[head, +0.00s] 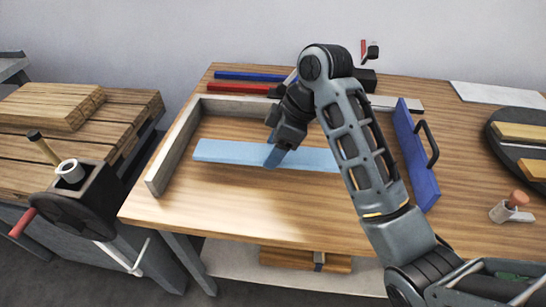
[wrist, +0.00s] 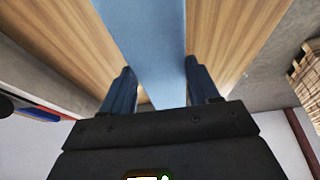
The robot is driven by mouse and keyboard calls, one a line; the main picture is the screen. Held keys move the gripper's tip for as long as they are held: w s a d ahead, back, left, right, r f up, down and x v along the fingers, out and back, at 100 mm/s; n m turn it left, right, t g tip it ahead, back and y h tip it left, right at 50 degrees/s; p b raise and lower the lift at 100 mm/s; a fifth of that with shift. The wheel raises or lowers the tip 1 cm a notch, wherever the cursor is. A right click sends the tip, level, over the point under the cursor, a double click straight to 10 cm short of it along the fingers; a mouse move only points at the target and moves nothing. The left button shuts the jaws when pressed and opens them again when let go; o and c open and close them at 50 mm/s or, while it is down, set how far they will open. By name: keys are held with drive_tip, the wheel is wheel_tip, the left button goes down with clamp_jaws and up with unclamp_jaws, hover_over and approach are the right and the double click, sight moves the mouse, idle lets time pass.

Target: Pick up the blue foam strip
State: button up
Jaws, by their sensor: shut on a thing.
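The blue foam strip (head: 228,151) is a long, flat, light-blue piece lying crosswise over the wooden table inside a grey frame. I cannot tell whether it touches the table or is slightly raised. My gripper (head: 274,157) reaches down over its middle and is shut on it. In the wrist view the strip (wrist: 147,45) runs away from between the two fingers of my gripper (wrist: 155,88). My forearm hides part of the strip's right side in the head view.
The wooden table (head: 225,222) has a grey frame (head: 174,150) around the strip and a blue board with a handle (head: 415,155) at right. Red (head: 238,94) and blue (head: 250,76) bars lie behind. A round dark tray (head: 508,154) is at far right. A vise (head: 80,198) stands at left.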

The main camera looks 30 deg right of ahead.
wheel_tip(320, 180, up, 6)
drive_tip(key=p, duration=0.6)
hover_over(318, 151)
drive_tip(key=shift+s+d+r+p, duration=0.25)
drive_tip(key=shift+s+d+p, duration=0.15)
drive_tip(key=shift+d+p, duration=0.3)
